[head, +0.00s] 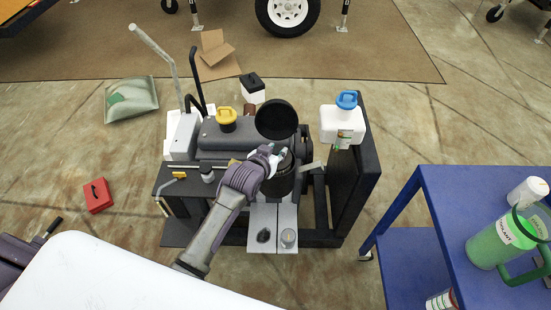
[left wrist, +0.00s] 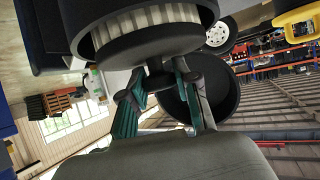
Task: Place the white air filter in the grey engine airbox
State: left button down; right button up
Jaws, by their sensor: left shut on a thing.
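The white air filter (left wrist: 150,22) shows in the left wrist view as a band of white pleats above a dark end cap. My left gripper (left wrist: 160,85) is shut on the filter at its capped end. In the head view the left gripper (head: 275,155) is over the mouth of the dark round airbox (head: 281,184), and the filter is mostly hidden. A wide black rim curves around the pleats in the wrist view; I cannot tell how deep the filter sits. The round black lid (head: 276,119) stands open behind the airbox. My right gripper is not in view.
The engine stand has a yellow-capped part (head: 227,120) at left and a blue-capped white bottle (head: 342,122) on the right. A blue cart (head: 455,215) with a green jug (head: 497,240) stands at right. A red box (head: 98,195) lies on the floor at left.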

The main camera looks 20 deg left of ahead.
pick_arm(q)
notch_tip(320, 180, down, 3)
jog(key=shift+r, duration=0.15)
jog(key=shift+f, duration=0.3)
jog(key=c, duration=0.8)
grip_release()
jog(key=shift+c, duration=0.2)
jog(key=shift+r, duration=0.15)
